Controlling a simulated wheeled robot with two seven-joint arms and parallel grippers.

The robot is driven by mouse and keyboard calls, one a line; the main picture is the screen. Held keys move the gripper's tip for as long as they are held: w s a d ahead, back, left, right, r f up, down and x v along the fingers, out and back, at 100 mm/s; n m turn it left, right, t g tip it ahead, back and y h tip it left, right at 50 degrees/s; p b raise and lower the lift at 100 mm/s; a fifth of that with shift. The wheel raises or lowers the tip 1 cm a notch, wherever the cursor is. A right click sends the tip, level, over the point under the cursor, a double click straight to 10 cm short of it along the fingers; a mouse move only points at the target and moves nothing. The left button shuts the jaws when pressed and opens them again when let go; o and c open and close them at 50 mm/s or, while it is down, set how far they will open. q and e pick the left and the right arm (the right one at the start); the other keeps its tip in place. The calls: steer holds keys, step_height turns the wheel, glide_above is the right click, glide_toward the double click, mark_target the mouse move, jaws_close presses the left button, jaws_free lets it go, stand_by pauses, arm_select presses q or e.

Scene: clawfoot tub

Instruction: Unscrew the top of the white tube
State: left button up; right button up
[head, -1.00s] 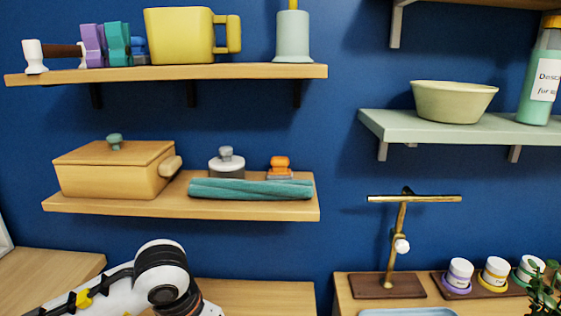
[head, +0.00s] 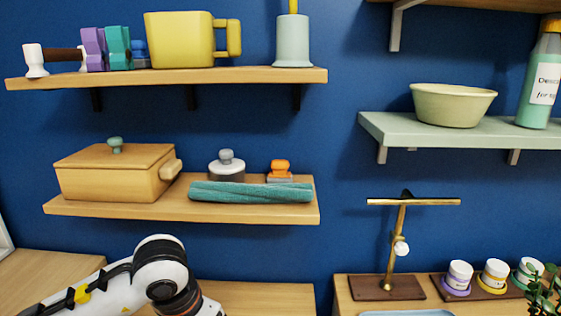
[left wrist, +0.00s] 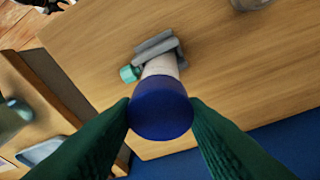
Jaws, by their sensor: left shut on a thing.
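In the left wrist view a white tube (left wrist: 160,67) stands in a grey clamp (left wrist: 158,46) with a teal knob (left wrist: 130,73) on a wooden surface. Its round blue top (left wrist: 160,110) faces the camera and hides much of the tube. The two dark green fingers of my left gripper (left wrist: 161,104) are shut on the blue top, one on each side. Whether the top has turned on the tube cannot be told. The head view shows only part of my left arm at the lower left; the tube and both grippers are outside it.
Wooden counters (head: 255,296) run below the wall shelves, with a gap between them. A brass stand (head: 391,262) and several small jars (head: 493,275) stand on the right counter. In the left wrist view, bare wood (left wrist: 250,65) lies right of the clamp.

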arm_select(q)
steer(key=shift+r+p, duration=1.1)
steer(key=shift+r, duration=1.15)
steer(key=shift+f, duration=0.1)
